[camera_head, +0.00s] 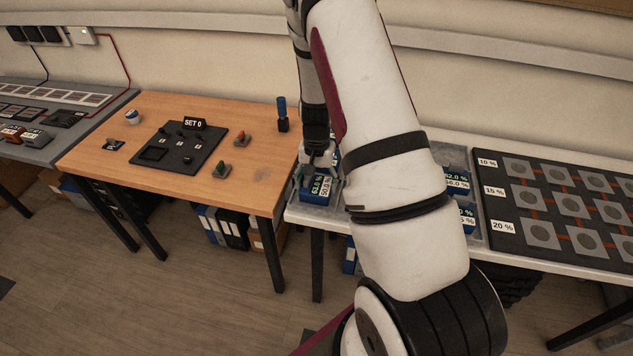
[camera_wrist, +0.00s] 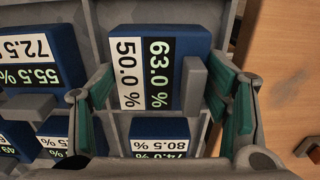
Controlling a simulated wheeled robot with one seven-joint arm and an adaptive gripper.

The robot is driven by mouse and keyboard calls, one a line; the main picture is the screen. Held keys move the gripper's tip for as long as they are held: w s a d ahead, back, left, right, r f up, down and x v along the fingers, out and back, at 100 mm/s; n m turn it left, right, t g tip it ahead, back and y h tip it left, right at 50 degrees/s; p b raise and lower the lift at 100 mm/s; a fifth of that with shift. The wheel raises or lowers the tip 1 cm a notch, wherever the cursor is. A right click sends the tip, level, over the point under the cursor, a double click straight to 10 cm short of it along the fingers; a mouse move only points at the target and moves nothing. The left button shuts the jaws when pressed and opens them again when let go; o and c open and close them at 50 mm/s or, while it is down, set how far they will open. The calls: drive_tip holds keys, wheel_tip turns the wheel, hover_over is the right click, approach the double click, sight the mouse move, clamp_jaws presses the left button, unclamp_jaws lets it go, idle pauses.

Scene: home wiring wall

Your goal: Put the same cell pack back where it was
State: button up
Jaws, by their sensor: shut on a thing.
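The blue cell pack (camera_head: 311,196) has a green 63.0 % readout and a white 50.0 % label. It also shows in the wrist view (camera_wrist: 180,42), with a grey tab on its face. My gripper (camera_head: 318,163) points down over it at the left end of the grey tray (camera_head: 289,199). In the wrist view, my gripper (camera_wrist: 160,84) has a finger at each side of the pack and is shut on it. The pack is at a tray compartment; whether it rests on the floor of it is hard to tell.
Neighbouring packs, one marked 72.5 and 55.5 % (camera_wrist: 40,60) and one marked 80.5 % (camera_wrist: 170,140), sit close by in the tray. A wooden table (camera_head: 262,175) adjoins on the left. A black board (camera_head: 500,225) with round pads lies right. My arm hides the tray's middle.

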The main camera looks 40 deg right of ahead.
sight(316, 185)
drive_tip(key=o, duration=1.5)
drive_tip(key=shift+c, duration=0.2)
drive_tip(key=s+a+r+n+t, duration=0.1)
drive_tip(key=a+r, duration=0.2)
drive_tip(key=r, duration=0.8)
drive_tip(key=s+a+r+n, duration=0.1)
drive_tip(key=a+r, duration=0.3)
drive_tip(key=r, duration=0.7)
drive_tip(key=s+a+r+n+t, duration=0.1)
drive_tip(key=s+a+r+n, duration=0.1)
drive_tip(key=s+a+r, duration=0.2)
drive_tip(key=s+a+r+n+t, duration=0.1)
drive_tip(key=s+a+r+n, duration=0.2)
drive_tip(key=s, duration=0.6)
drive_tip(key=s+a+r+n+t, duration=0.1)
drive_tip(key=s+a+r+n, duration=0.2)
drive_tip(key=s+a+r, duration=0.2)
drive_tip(key=shift+s+a+r+t, duration=0.3)
drive_tip(key=shift+s+a, duration=0.05)
drive_tip(key=shift+s, duration=0.9)
